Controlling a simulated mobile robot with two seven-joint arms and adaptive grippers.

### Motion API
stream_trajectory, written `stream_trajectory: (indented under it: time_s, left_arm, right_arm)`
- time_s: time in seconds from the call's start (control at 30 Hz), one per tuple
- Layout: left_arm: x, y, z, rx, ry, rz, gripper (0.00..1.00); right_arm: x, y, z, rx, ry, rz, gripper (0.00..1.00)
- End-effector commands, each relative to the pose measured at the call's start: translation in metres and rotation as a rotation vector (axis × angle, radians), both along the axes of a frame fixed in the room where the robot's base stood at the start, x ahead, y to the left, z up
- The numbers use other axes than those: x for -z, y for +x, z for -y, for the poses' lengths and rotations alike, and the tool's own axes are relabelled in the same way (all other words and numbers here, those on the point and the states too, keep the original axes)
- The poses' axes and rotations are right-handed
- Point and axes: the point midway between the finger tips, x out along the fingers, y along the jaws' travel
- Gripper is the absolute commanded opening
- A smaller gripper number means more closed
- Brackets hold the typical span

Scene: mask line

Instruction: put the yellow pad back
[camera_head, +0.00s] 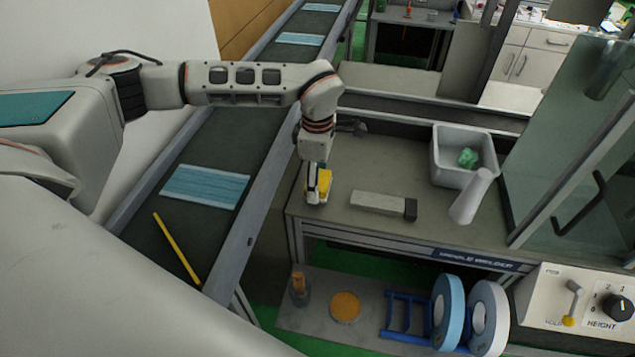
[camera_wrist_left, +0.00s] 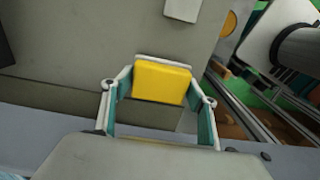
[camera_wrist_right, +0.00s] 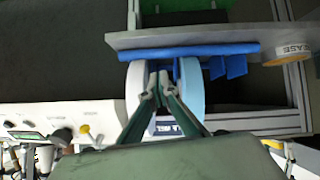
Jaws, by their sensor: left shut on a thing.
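The yellow pad (camera_head: 325,181) is held by my left gripper (camera_head: 318,190) over the left end of the grey workbench (camera_head: 400,165). In the left wrist view the yellow pad (camera_wrist_left: 161,82) sits between the two teal-lined fingers of the left gripper (camera_wrist_left: 161,90), near their tips. I cannot tell whether the pad touches the bench. My right gripper (camera_wrist_right: 157,84) shows only in the right wrist view; its fingertips are close together with nothing visible between them.
A light block with a dark end (camera_head: 383,204), a white cylinder (camera_head: 470,196) and a grey bin (camera_head: 464,156) with green stuff stand on the bench. A conveyor (camera_head: 215,143) carries blue masks. A lower shelf (camera_head: 290,318) holds rolls and a blue rack (camera_head: 405,318).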

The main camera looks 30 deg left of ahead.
Motion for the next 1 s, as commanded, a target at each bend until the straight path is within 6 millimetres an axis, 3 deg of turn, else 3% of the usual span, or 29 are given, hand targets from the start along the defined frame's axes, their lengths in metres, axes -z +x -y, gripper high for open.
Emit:
stream_trajectory:
  time_s: [0.1, 0.5, 0.53, 0.6, 1.0]
  left_arm:
    - [0.014, -0.001, 0.0, -0.001, -0.001, -0.002, 0.38]
    - [0.019, 0.0, 0.0, -0.001, 0.0, 0.0, 0.38]
    - [0.019, 0.0, 0.0, -0.001, 0.0, 0.0, 0.64]
    - [0.019, 0.0, 0.0, -0.001, 0.0, 0.0, 0.75]
    - [0.013, 0.0, 0.0, -0.001, 0.0, 0.0, 0.75]
  right_arm:
    - [0.002, -0.002, 0.001, 0.002, -0.002, -0.007, 0.0]
    - [0.005, -0.003, 0.002, 0.005, -0.002, -0.009, 0.0]
    - [0.004, -0.002, 0.001, 0.004, -0.001, -0.008, 0.0]
    - [0.002, -0.001, 0.001, 0.004, 0.001, -0.004, 0.0]
    - [-0.004, 0.0, 0.0, 0.003, 0.002, 0.002, 0.0]
